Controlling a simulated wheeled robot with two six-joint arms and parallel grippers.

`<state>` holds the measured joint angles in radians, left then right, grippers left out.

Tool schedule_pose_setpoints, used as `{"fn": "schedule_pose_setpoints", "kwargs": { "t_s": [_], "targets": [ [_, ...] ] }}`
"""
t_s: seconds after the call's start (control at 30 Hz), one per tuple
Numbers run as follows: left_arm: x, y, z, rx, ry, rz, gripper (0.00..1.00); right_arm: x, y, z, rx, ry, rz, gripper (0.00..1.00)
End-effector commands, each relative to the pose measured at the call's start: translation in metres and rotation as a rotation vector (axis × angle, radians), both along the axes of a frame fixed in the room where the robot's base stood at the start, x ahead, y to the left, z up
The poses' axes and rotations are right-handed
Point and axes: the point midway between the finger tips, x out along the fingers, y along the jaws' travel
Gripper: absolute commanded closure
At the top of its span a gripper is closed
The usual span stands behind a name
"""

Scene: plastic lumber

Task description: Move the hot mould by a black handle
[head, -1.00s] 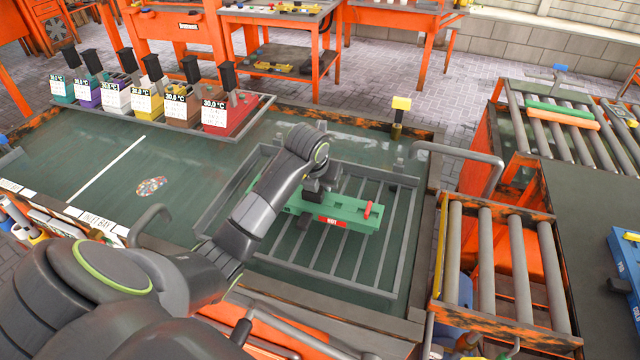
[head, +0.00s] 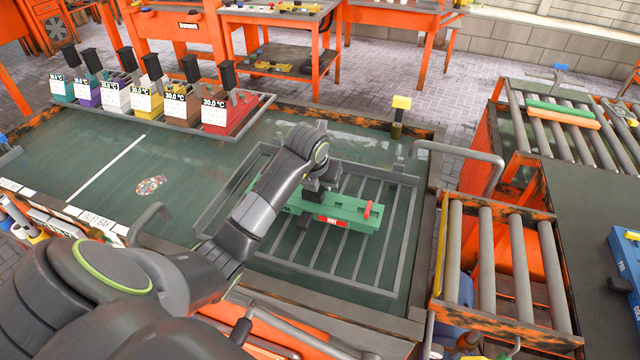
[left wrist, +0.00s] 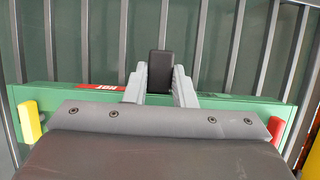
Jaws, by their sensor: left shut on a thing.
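The green mould (head: 348,210), with a red HOT label, lies on or just over the grey barred rack (head: 388,262) on the dark green bench. In the left wrist view the mould (left wrist: 220,103) runs across the picture, with a yellow block (left wrist: 29,120) at its left end and a red one at its right end. My left gripper (left wrist: 159,78) is over the middle of the mould, its two grey fingers shut on a black handle (left wrist: 159,64). In the head view my left gripper (head: 318,190) partly covers the mould. My right gripper is not in view.
A grey tubular rail (head: 460,153) and a roller conveyor (head: 505,262) stand right of the rack. Several coloured bins with temperature labels sit in a tray (head: 255,118) at the back left. The bench left of the rack is mostly clear.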

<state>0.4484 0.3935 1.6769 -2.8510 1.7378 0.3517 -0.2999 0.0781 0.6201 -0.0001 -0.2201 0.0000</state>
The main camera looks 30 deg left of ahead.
Motion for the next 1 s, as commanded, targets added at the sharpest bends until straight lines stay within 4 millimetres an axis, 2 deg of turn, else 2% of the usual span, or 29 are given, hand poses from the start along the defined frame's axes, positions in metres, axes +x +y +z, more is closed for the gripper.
{"fn": "schedule_pose_setpoints", "kwargs": {
  "t_s": [1.0],
  "targets": [
    [0.0009, -0.0002, -0.0071, 0.001, -0.005, -0.001, 1.00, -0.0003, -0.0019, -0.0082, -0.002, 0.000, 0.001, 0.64]
  ]
}}
